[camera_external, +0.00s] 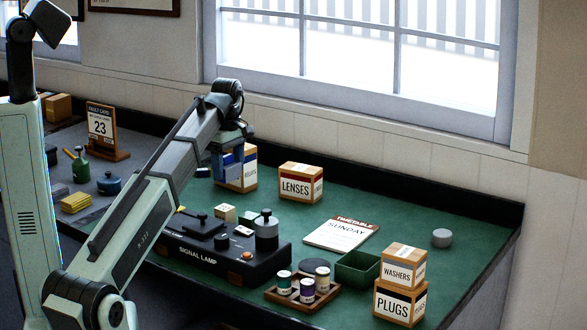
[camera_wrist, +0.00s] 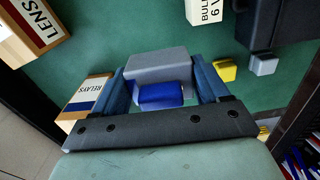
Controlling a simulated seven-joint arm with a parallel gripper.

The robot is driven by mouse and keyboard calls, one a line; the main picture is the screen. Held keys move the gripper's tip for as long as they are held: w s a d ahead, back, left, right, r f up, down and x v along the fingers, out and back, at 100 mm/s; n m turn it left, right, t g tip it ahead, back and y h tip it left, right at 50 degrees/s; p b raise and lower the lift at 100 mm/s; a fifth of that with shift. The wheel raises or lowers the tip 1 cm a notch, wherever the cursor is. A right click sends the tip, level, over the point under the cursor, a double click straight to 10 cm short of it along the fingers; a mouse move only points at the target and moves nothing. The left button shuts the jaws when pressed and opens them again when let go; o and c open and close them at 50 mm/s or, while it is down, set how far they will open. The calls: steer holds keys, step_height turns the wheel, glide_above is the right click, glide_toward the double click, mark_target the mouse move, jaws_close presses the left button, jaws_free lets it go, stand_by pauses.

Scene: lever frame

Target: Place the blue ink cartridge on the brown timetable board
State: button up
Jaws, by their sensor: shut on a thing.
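My gripper (camera_external: 228,165) is raised over the back left of the green bench, in front of the RELAYS box. In the wrist view my gripper (camera_wrist: 163,80) is shut, with the blue ink cartridge (camera_wrist: 160,95) between its fingers. A grey block-shaped part spans the gap beside the blue cylinder; I cannot tell whether it belongs to the cartridge. The brown timetable board (camera_external: 342,233) lies flat on the bench, right of my gripper, with a white sheet reading SUNDAY. It does not show in the wrist view.
The LENSES box (camera_external: 300,183) stands between my gripper and the board. The black signal lamp unit (camera_external: 222,250) is in front. A green tray (camera_external: 357,268), a wooden tray of spools (camera_external: 303,293) and stacked WASHERS and PLUGS boxes (camera_external: 400,285) stand near the board.

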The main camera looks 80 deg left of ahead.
steer(key=w+d+m, duration=0.2)
steer(key=w+d, duration=0.7)
steer(key=w, duration=0.2)
steer(key=w+d+m, duration=0.2)
steer(key=w+d, duration=0.6)
steer(key=w, duration=0.3)
steer(key=r+n, duration=0.1)
steer(key=n, duration=0.3)
glide_above(343, 233)
steer(key=shift+n, duration=0.3)
steer(key=shift+f, duration=4.9)
steer(key=shift+f, duration=0.15)
steer(key=o, duration=1.1)
step_height(343, 233, up, 12)
steer(key=shift+r, duration=0.2)
